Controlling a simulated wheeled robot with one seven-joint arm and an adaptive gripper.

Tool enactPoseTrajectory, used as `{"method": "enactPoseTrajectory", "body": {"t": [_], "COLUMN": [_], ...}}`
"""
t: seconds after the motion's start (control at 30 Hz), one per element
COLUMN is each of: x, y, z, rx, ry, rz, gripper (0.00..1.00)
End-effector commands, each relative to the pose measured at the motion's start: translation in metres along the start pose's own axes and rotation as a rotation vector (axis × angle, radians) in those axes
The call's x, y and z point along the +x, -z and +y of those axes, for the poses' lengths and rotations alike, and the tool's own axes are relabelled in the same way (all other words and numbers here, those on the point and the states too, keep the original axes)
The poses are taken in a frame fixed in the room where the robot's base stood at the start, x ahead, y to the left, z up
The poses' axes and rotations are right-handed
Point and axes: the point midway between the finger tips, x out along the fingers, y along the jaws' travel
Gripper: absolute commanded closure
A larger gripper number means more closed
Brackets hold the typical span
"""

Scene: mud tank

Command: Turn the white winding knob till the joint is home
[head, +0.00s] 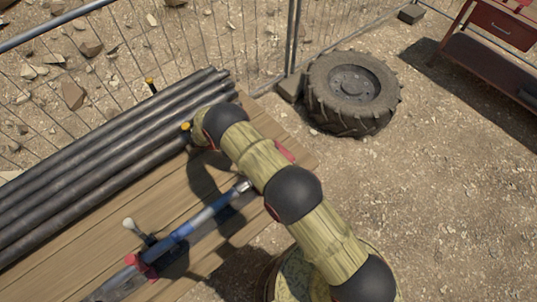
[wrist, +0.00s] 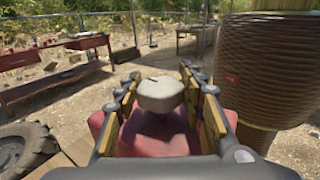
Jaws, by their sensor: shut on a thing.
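The white winding knob (wrist: 160,95) is a pale, rounded block in the middle of the wrist view. My gripper (wrist: 160,74) has its yellow-padded fingers on both sides of it and is shut on it. A red body (wrist: 152,137) lies beneath and behind the knob. In the head view my arm hides the gripper and the held knob. A blue bar tool (head: 205,217) with a red clamp (head: 143,265) lies on the wooden deck (head: 75,268). The joint itself cannot be made out.
Several dark pipes (head: 85,150) lie along the deck, beside yellow-topped pegs (head: 150,84). A pale-tipped lever (head: 130,224) stands by the blue bar. A large tyre (head: 352,92) rests by the wire fence (head: 225,35). A red bench (head: 497,28) is at the upper right. Bare ground lies between.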

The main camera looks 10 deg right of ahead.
Motion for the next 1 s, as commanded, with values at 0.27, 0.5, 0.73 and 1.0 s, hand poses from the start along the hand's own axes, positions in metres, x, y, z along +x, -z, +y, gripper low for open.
{"method": "enactPoseTrajectory", "body": {"t": [0.27,0.5,0.73,1.0], "x": [0.0000,0.0001,0.0001,-0.0005], "y": [-0.0004,-0.0001,0.0005,0.0044], "z": [0.0006,0.0002,0.0000,-0.0004], "rx": [0.002,0.000,0.000,0.000], "ry": [-0.001,-0.001,-0.004,-0.051], "rz": [0.000,0.000,0.000,0.001], "gripper": [0.51,0.43,0.43,0.43]}}
